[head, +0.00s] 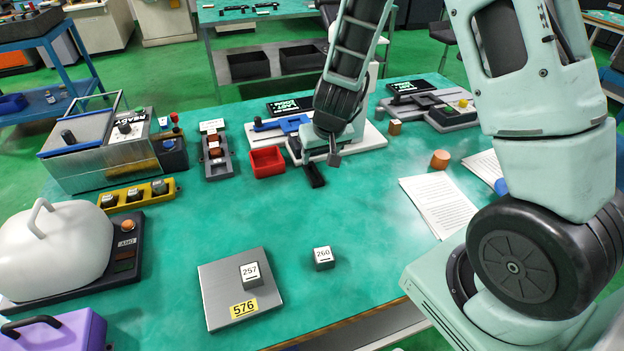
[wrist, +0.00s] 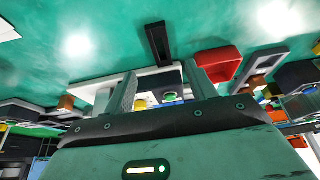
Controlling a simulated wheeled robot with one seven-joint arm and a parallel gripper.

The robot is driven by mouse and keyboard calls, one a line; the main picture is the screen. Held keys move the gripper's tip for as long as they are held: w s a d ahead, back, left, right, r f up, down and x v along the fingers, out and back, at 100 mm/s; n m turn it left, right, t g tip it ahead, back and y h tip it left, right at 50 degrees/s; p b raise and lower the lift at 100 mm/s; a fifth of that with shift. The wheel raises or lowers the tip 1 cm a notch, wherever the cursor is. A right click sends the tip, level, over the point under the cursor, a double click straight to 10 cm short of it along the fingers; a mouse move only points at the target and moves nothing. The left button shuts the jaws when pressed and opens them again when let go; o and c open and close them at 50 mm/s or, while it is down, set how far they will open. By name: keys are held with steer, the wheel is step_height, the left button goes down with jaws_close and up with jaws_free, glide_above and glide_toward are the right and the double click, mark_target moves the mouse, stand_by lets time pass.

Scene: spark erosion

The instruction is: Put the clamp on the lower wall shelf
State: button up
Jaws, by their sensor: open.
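A small black bar (head: 314,175), possibly the clamp, lies on the green table just beyond the red bin's right side. In the wrist view the black bar (wrist: 158,45) lies ahead of my fingers, apart from them. My gripper (head: 333,156) is low over the table beside the bar, partly hidden by its own wrist. In the wrist view my gripper (wrist: 163,88) is open, with nothing between its fingers. I cannot make out a wall shelf in either view.
A red bin (head: 267,162) stands left of my gripper, with a blue-topped device (head: 292,124) on a white base behind. A steel plate (head: 216,279) carries a block marked 257; block 260 (head: 323,258) stands beside it. Paper sheets (head: 438,204) lie right. The middle table is clear.

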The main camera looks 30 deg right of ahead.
mark_target(312, 175)
steer(key=x, duration=0.9)
steer(key=shift+w+f, duration=0.1)
steer(key=shift+w, duration=0.1)
steer(key=c, duration=1.2)
jaws_close()
steer(key=shift+r, duration=0.2)
